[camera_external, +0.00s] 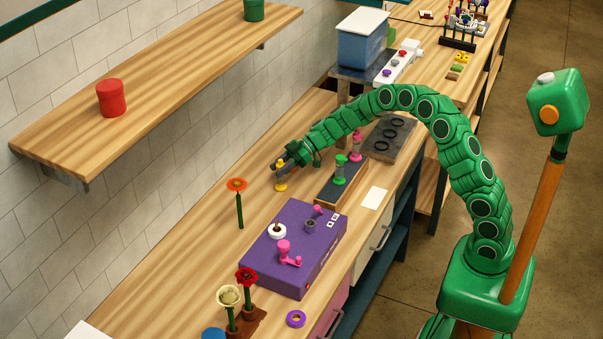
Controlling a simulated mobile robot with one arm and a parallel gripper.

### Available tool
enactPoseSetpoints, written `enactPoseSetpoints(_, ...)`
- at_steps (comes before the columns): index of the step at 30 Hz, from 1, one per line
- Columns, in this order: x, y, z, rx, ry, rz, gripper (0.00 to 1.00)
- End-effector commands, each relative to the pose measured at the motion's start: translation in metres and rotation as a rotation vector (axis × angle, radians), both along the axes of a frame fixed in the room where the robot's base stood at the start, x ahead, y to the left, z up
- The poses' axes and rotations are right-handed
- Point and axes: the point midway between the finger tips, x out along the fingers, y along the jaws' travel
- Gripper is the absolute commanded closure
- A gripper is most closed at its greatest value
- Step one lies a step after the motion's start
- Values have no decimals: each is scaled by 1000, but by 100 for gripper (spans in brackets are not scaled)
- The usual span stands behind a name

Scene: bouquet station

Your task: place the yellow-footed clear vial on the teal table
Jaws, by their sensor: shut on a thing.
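The yellow-footed clear vial (281,186) is upright over the near wooden workbench, left of the dark rack. My gripper (280,165) is shut on its upper part and hides much of the clear body. I cannot tell whether the yellow foot touches the wood or hangs just above it. A teal surface (399,10) shows at the top edge, behind the blue bin, mostly cut off by the frame. I cannot tell for sure that it is the teal table.
A dark rack (342,187) with green-footed and pink-footed vials stands just right of my gripper. A purple box (293,248) with knobs is in front. An orange flower (238,200) stands to the left. A blue bin (362,40) is behind. Bare wood lies around the vial's left.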

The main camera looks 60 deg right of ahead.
Motion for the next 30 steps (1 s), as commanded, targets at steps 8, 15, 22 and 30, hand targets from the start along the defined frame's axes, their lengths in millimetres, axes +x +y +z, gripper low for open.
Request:
enactPoseSetpoints(8,0,0,0,1,-1,-1,100)
enactPoseSetpoints(15,0,0,-2,1,-1,-1,38)
enactPoseSetpoints(22,0,0,-2,1,-1,-1,38)
enactPoseSetpoints(30,-6,-11,7,2,-1,-2,38)
